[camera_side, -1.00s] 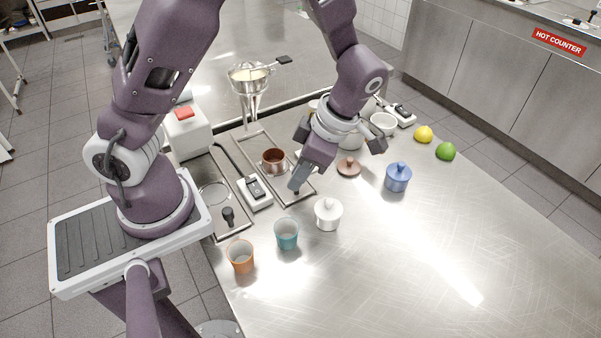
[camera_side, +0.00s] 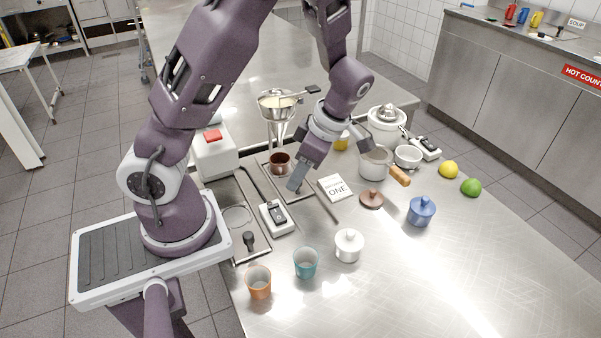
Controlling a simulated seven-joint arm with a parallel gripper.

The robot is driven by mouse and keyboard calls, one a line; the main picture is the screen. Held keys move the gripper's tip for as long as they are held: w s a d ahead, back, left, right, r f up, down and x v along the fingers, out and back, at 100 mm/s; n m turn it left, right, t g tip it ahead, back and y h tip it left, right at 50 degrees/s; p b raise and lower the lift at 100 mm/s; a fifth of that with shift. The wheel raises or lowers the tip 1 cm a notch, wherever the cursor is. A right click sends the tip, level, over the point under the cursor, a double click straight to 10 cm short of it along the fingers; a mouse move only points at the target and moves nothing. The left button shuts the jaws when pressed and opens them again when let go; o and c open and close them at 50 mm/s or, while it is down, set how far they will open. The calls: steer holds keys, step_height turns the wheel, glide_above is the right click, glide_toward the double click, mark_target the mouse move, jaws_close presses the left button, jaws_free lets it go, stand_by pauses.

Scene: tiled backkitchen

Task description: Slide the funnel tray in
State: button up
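The funnel tray (camera_side: 300,196) is a shallow metal tray with a copper-coloured cup (camera_side: 279,163) on it. The funnel (camera_side: 277,105), a metal bowl on a stand, rises just behind the cup, and the tray's far part reaches toward its base. My gripper (camera_side: 296,185) points down at the near end of the tray, its tip at or against that end. The fingertips overlap the tray's near part and hide whatever they touch. I cannot tell whether the fingers are open or shut.
A white card (camera_side: 335,187) and a thin bar lie right of the tray. A switch box (camera_side: 276,217) stands in front. The front right counter is clear.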

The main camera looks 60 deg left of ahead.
steer(key=v, duration=0.7)
steer(key=shift+r, duration=0.1)
steer(key=s+d+r+m+t+h, duration=0.1)
steer(key=s+d+r+m+t, duration=0.3)
steer(key=m, duration=0.9)
steer(key=s+d+r+m+t+h, duration=0.2)
steer(key=s+d+r+m+t, duration=0.2)
steer(key=s+r+m, duration=0.4)
steer(key=m, duration=0.6)
steer(key=shift+s+r+t, duration=0.2)
steer(key=shift+s+t, duration=0.2)
